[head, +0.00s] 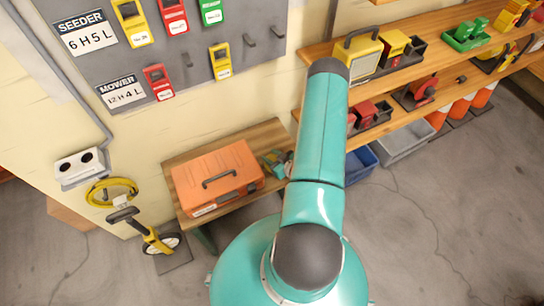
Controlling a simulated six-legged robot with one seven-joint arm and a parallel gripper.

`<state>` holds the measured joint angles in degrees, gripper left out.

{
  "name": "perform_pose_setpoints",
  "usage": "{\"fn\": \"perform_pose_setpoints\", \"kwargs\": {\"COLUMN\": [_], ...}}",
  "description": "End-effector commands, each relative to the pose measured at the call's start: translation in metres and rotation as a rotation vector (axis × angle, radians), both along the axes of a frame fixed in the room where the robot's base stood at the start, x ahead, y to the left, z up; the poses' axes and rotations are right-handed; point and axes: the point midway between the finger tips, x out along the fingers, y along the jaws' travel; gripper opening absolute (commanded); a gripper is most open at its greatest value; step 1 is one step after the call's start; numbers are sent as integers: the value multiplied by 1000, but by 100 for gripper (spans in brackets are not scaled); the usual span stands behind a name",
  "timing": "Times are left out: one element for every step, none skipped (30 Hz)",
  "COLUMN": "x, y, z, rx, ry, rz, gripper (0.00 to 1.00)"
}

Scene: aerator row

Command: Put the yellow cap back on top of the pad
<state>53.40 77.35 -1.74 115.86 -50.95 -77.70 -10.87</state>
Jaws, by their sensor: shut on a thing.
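My teal arm rises through the middle of the head view, and its far end past the dark elbow is hidden behind it. I cannot make out my gripper or its fingers. A small teal, grey and yellow shape (276,162) shows just left of the arm, over the small wooden table; it is partly covered, and I cannot tell what it is. I cannot pick out the yellow cap for sure. A dark flat pad (176,262) lies on the floor at lower left, under a yellow measuring wheel (158,240); I cannot tell whether it is the task's pad.
An orange toolbox (217,178) sits on the small wooden table (182,214). Shelves (405,123) at right hold a yellow case (358,54) and several trays. A grey tag board (190,90) hangs on the wall. Floor at lower right is clear.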

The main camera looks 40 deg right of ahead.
Motion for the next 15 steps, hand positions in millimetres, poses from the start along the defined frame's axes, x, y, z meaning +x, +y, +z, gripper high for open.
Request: {"fn": "perform_pose_setpoints", "kwargs": {"x": [0, 0, 0, 0, 0, 0, 0, 0, 0, 0, 0, 0, 0, 0, 0], "y": [0, 0, 0, 0, 0, 0, 0, 0, 0, 0, 0, 0, 0, 0, 0], "z": [0, -1, -2, -3, -2, -2, -2, -2, -2, -2, -2, -2, -2, -2, -2], "rx": [0, 0, 0, 0, 0, 0, 0, 0, 0, 0, 0, 0, 0, 0, 0], "ry": [0, 0, 0, 0, 0, 0, 0, 0, 0, 0, 0, 0, 0, 0, 0], "rz": [0, 0, 0, 0, 0, 0, 0, 0, 0, 0, 0, 0, 0, 0, 0], "gripper": [14, 14, 14, 14, 42, 50, 55, 58, 58, 58, 58, 58, 58, 58, 58]}}
